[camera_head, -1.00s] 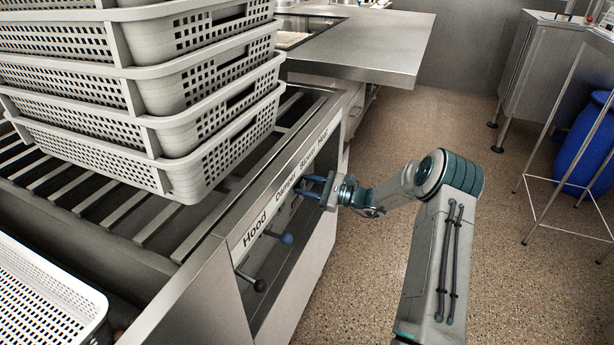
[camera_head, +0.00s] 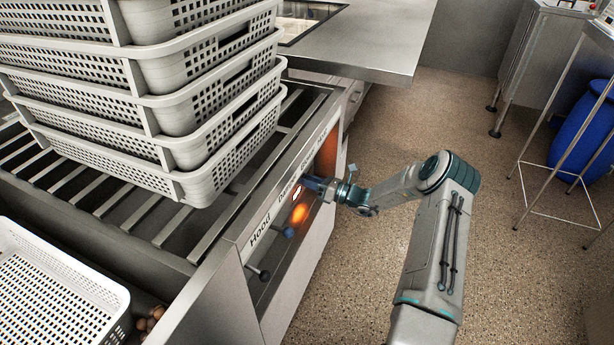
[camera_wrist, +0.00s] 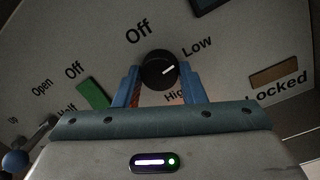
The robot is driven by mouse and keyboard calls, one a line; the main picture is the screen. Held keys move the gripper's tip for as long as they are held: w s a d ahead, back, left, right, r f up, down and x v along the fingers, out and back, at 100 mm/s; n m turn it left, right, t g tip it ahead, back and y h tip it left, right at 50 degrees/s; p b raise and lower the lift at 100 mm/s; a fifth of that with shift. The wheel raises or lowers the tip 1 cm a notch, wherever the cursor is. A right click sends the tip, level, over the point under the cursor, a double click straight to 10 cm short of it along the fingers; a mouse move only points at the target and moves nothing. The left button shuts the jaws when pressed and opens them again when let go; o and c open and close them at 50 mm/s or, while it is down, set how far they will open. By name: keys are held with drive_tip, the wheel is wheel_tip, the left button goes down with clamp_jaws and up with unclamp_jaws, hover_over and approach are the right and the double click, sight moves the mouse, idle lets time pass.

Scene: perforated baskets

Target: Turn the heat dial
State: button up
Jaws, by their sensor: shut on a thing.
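The heat dial (camera_wrist: 160,70) is a round black knob with a white mark, on a light panel in the wrist view. Off is printed above it, Low at its right and High below right. The white mark points right and slightly up, toward Low. My gripper (camera_wrist: 160,82) is shut on the dial, one blue finger on each side. In the head view my gripper (camera_head: 314,184) reaches the labelled front panel from the right and hides the dial.
A Hood lever (camera_head: 262,273) and a blue-knobbed lever (camera_head: 289,232) stick out of the panel. An orange glow shows on the front. Stacked white baskets (camera_head: 175,185) stand on the slatted counter. Another white basket (camera_head: 62,290) is at lower left.

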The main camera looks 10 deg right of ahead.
drive_tip(key=shift+m+p, duration=0.3)
drive_tip(key=shift+m, duration=0.3)
drive_tip(key=o, duration=1)
drive_tip(key=p+v, duration=0.1)
drive_tip(key=v, duration=1.3)
drive_tip(key=shift+s+a, duration=0.15)
